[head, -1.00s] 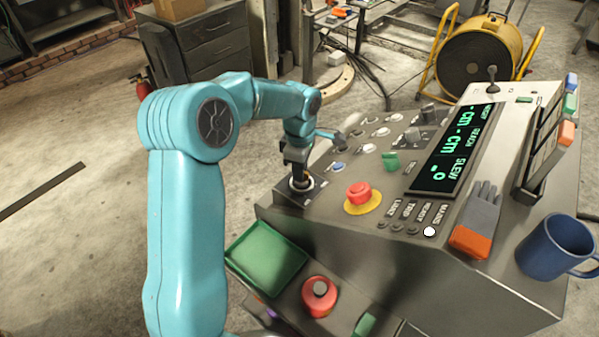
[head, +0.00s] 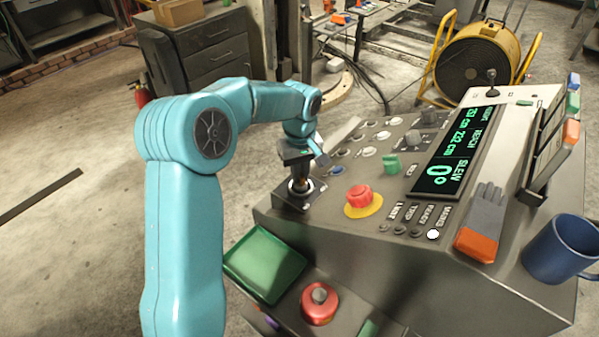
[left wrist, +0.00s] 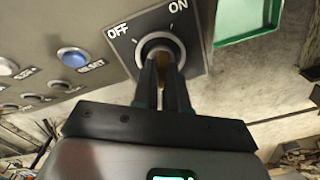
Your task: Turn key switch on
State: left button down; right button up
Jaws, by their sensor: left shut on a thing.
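The key switch sits on a dark square plate (head: 284,198) at the near left corner of the sloped console. In the left wrist view its plate (left wrist: 195,35) carries the words OFF and ON, with a round metal collar (left wrist: 160,45). My left gripper (head: 299,182) is over the switch. In the left wrist view its two dark fingers (left wrist: 163,75) are closed on the key, a small brownish part (left wrist: 168,60) showing between them. Most of the key is hidden, so I cannot tell exactly where it points. My right gripper is not in view.
The console display (head: 453,150) shows green figures, with SLEW at 0°. A red mushroom button (head: 359,196) on yellow, a green knob (head: 391,164) and a blue button (head: 336,171) are nearby. A green tray (head: 264,264), glove (head: 484,222) and blue mug (head: 561,250) lie around.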

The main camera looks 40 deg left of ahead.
pick_arm(q)
jog(key=shift+s+d+f+m, duration=0.15)
jog(key=shift+f+m, duration=0.15)
jog(key=shift+m, duration=0.5)
jog(key=c, duration=1.2)
grip_release()
jog(key=shift+o, duration=0.2)
jog(key=shift+r, duration=0.1)
